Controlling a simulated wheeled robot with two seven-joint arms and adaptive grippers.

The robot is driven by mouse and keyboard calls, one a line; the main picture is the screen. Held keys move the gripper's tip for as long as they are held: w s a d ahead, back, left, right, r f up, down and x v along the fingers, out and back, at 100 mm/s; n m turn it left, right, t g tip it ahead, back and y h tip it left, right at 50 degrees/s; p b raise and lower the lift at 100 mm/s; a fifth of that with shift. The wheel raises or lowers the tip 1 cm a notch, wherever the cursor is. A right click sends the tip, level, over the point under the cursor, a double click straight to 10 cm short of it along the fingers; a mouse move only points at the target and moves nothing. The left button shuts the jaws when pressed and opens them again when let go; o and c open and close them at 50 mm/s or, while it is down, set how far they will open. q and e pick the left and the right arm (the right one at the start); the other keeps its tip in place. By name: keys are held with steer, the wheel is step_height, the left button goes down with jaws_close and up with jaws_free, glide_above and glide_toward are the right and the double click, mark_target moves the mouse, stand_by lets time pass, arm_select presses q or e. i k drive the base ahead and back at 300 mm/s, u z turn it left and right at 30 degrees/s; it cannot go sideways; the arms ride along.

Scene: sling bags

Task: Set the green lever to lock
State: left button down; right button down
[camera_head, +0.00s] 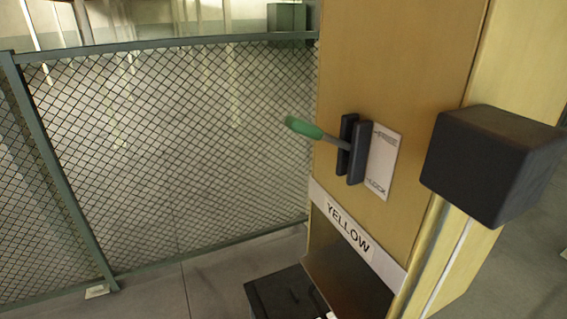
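The green lever (304,127) has a green grip on a thin grey rod. It sticks out to the left from a black slotted mount (357,150) on a wooden post (400,75). The grip end is tilted a little upward. A white label plate (382,162) beside the mount reads FREE at the top and LOCK at the bottom. The lever points outward, and I cannot tell exactly which mark it lines up with. Neither of my grippers is in the head view.
A dark block (490,160) juts from the post at the right. A sign reading YELLOW (348,230) is below the lever. A black box (282,293) is on the floor at the post's foot. A green-framed mesh fence (180,150) stands at the left.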

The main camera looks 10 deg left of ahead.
mark_target(296, 125)
steer(key=z, duration=1.75)
steer(key=k, duration=1.5)
steer(key=u, duration=0.95)
